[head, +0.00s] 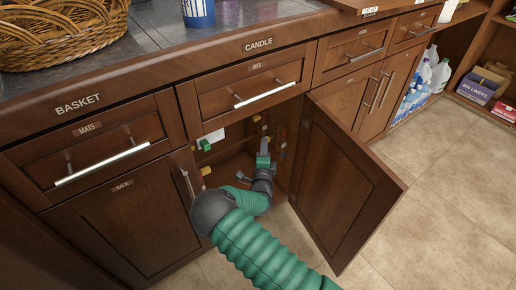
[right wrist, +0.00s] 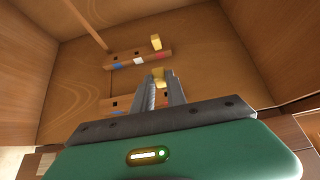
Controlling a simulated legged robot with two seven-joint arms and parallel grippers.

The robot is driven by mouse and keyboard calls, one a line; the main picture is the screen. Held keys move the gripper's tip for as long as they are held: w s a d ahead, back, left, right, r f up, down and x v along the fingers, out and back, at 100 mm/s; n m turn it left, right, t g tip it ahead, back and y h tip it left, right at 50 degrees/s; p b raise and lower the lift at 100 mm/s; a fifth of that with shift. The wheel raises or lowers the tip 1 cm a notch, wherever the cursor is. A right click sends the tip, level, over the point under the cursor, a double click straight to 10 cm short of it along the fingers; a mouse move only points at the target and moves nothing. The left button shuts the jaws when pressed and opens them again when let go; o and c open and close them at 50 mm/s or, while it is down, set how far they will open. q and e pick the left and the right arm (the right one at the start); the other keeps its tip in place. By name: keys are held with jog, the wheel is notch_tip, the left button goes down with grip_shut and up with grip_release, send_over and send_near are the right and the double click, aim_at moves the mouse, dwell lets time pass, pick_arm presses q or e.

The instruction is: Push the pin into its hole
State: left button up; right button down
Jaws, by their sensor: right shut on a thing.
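My right gripper (right wrist: 160,86) reaches into an open cabinet below the counter. Its two grey fingers are shut on a small yellow piece (right wrist: 158,76), which looks like the pin. In the right wrist view a wooden rail (right wrist: 125,62) with blue, white and red marks is fixed to the panel ahead, with a yellow block (right wrist: 156,42) at its right end. A second marked rail (right wrist: 122,105) is partly hidden behind the fingers. I cannot make out the pin's hole. In the head view my right gripper (head: 264,163) hides part of the interior. My left gripper is not in view.
The open cabinet door (head: 345,180) stands to the right of my arm. A closed door (head: 130,225) is at the left. Inside the cabinet, a white and green piece (head: 210,140) and a yellow piece (head: 206,171) are on the left side. A wicker basket (head: 60,35) stands on the counter.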

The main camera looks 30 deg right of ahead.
jog(key=shift+d, duration=0.95)
jog(key=shift+p, duration=0.75)
jog(key=shift+r, duration=0.1)
jog(key=shift+p, duration=0.45)
dwell(0.3)
